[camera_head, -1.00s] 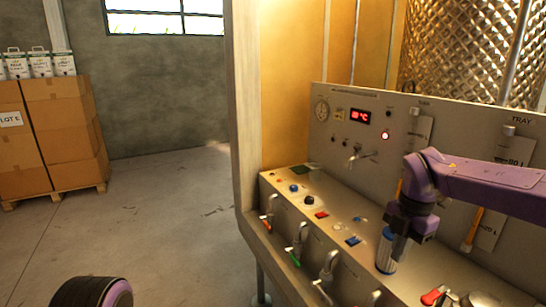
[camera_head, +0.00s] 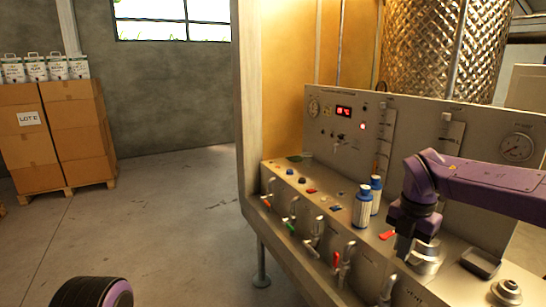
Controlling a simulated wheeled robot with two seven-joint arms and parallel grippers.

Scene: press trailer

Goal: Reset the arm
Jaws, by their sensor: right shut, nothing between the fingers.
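My right arm, purple and dark, comes in from the right over the console. My right gripper (camera_head: 406,258) points down above the console top and is shut and empty. Its tips are dark and partly lost against a round silver part (camera_head: 428,258) beside it. Two white bottles with blue caps, a nearer one (camera_head: 362,208) and a farther one (camera_head: 376,194), stand upright to the left of the gripper, apart from it. A black and purple part of my left arm (camera_head: 95,292) shows at the bottom left; the left gripper is out of view.
The console (camera_head: 330,185) has a back panel with a red display (camera_head: 344,112), gauges and a red light. Valves with coloured handles (camera_head: 338,258) line its front. A dark tray (camera_head: 480,263) lies at right. Cartons (camera_head: 75,130) stand at the far left; floor between is clear.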

